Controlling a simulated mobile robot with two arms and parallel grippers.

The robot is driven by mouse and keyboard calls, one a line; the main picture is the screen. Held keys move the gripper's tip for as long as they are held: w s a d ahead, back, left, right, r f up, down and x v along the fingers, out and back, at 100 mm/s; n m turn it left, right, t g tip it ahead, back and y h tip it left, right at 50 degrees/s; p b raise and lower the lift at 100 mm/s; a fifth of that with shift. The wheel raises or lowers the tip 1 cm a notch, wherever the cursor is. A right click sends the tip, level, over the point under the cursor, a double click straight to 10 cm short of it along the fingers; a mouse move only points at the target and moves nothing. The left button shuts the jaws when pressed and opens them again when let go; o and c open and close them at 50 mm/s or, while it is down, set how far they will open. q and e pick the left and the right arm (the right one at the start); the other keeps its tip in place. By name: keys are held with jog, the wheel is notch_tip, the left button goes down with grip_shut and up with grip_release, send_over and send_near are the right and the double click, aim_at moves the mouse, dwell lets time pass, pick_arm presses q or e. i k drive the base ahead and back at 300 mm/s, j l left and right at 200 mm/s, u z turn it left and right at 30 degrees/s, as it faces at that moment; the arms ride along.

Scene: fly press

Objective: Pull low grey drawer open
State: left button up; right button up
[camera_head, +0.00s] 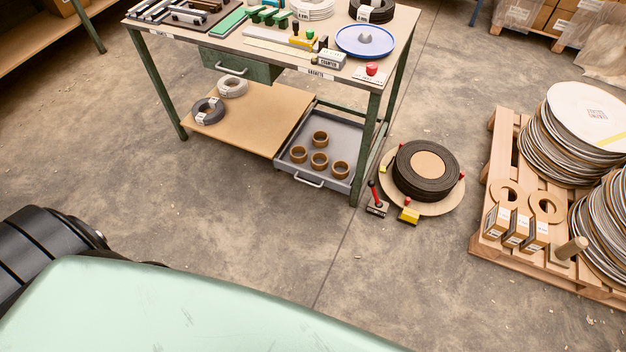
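The low grey drawer (345,140) is at the bottom right of the green-legged workbench, beside the wooden lower shelf. Its inside shows from above, with several brown rings (320,138) lying in it. A pale bar handle (308,181) is on its front, facing me. How far the drawer is pulled out is hard to tell, as the bench top hides its back part. Neither of my grippers is in view, and nothing touches the handle.
The bench top (270,50) holds tools and a blue disc. A green upper drawer (235,66) hangs beneath it. A round board with a black coil (427,172) stands right of the drawer, a loaded pallet (490,240) farther right. Floor before the drawer is clear.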

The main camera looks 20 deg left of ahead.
aim_at(346, 135)
jog(key=i+j+u, duration=0.15)
jog(key=i+u, duration=0.65)
jog(key=k, duration=0.05)
